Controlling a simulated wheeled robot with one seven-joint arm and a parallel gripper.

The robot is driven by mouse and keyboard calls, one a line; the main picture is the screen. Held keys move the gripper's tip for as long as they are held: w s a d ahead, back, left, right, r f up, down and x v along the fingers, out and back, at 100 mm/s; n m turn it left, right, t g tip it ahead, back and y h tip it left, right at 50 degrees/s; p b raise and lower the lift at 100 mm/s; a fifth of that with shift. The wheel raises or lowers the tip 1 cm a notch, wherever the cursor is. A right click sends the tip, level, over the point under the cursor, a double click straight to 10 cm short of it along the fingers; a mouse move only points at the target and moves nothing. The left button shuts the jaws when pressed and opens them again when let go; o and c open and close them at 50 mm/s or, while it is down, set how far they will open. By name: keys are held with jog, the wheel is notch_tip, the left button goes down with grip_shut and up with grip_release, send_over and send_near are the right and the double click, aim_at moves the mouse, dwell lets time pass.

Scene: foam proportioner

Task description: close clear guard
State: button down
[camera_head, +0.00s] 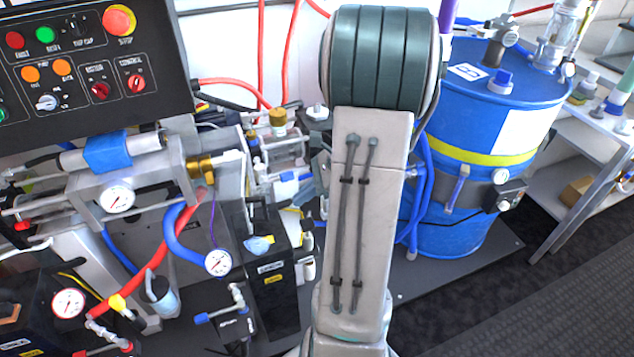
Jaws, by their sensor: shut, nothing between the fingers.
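I cannot make out the clear guard for certain. A pale, see-through-looking block (286,150) sits on the metal assembly left of my arm, below a brass fitting. I cannot tell whether it is the guard, or whether it is open or closed. My own arm stands upright through the middle of the view and hides what is behind it. My gripper does not show; no fingers are visible.
A black control panel (92,68) with buttons and knobs is at upper left. Gauges, hoses and valves fill the left below it. A blue drum (470,125) with a yellow band stands right of my arm. A metal shelf (590,140) is at far right; dark floor lies in front.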

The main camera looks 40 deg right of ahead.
jog(key=shift+w+a+f, duration=0.25)
jog(key=shift+w+a, duration=0.2)
jog(key=shift+a, duration=0.35)
jog(key=shift+w+a+f, duration=0.25)
jog(key=shift+w+a, duration=0.2)
jog(key=shift+a, duration=0.3)
jog(key=shift+w+a+f, duration=0.25)
jog(key=shift+w+a, duration=0.2)
jog(key=shift+a, duration=0.35)
